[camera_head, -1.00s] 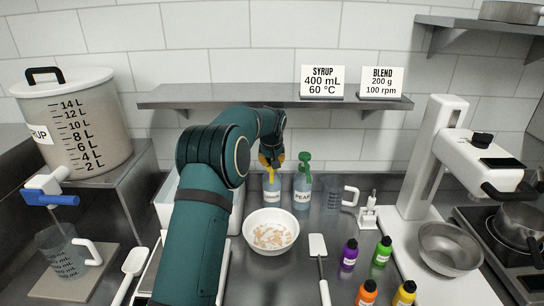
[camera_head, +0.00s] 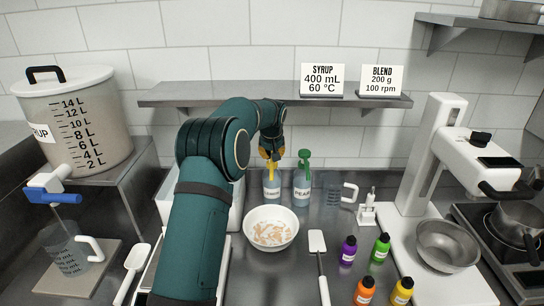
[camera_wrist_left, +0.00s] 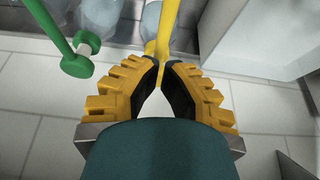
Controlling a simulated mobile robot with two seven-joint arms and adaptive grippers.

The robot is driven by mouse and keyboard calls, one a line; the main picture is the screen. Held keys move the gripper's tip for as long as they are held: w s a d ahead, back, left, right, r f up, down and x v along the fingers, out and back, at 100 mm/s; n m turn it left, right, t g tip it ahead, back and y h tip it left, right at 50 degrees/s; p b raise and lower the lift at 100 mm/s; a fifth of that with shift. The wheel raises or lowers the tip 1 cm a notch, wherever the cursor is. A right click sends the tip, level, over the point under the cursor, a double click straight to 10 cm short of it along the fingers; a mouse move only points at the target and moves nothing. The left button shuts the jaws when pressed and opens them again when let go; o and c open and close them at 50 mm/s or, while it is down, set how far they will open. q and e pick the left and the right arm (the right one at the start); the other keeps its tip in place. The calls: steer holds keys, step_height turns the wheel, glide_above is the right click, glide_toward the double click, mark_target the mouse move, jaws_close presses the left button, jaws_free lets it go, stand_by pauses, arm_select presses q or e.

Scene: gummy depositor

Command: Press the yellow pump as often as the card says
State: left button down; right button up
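The yellow pump (camera_head: 270,171) tops a light blue bottle (camera_head: 271,189) behind the white bowl, its label partly legible. My left gripper (camera_head: 272,154) is right at the pump head from above. In the left wrist view its ribbed fingers (camera_wrist_left: 163,64) nearly meet at the tips, with the yellow pump (camera_wrist_left: 166,30) directly at them; I cannot tell whether they squeeze it. The cards on the shelf read "SYRUP 400 mL 60 °C" (camera_head: 322,80) and "BLEND 200 g 100 rpm" (camera_head: 382,80); neither gives a pump count. My right gripper is out of view.
A green pump (camera_head: 304,158) on a bottle marked pear stands close right of the yellow one; it also shows in the left wrist view (camera_wrist_left: 78,65). The white bowl (camera_head: 270,212) with pale pieces is in front. A shelf (camera_head: 220,97) runs behind.

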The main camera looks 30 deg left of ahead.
arm_select(q)
steer(key=shift+s+d+r+b, duration=0.15)
steer(key=shift+s+d+r, duration=0.2)
steer(key=shift+s+r, duration=0.25)
steer(key=shift+s+d+r+b, duration=0.15)
steer(key=shift+s+d+r, duration=0.2)
steer(key=shift+s+r, duration=0.3)
steer(key=shift+s+d+r+b, duration=0.15)
steer(key=shift+s+d+r, duration=0.25)
steer(key=shift+r, duration=0.35)
